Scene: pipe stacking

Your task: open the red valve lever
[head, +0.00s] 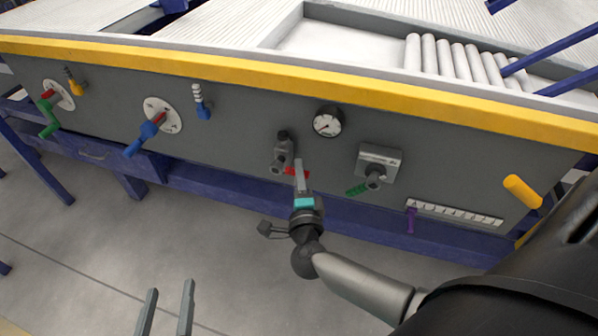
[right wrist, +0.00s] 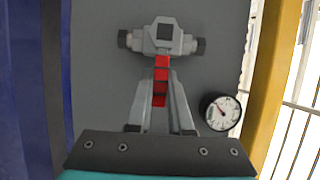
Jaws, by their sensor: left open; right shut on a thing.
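The red valve lever (head: 291,172) sticks out to the right from a grey valve body (head: 283,152) on the panel's middle. In the right wrist view, the red lever (right wrist: 160,80) runs from the valve body (right wrist: 164,38) down between my two fingers. My right gripper (head: 301,172) is shut on the lever and hides part of it in the head view. In the right wrist view, my right gripper (right wrist: 160,90) has a finger along each side of the lever. My left gripper (head: 171,290) is open and empty, low in the head view, away from the panel.
Blue (head: 143,139) and green (head: 48,122) handles are at the left. A yellow rail (head: 240,72) tops the panel. Open floor lies in front.

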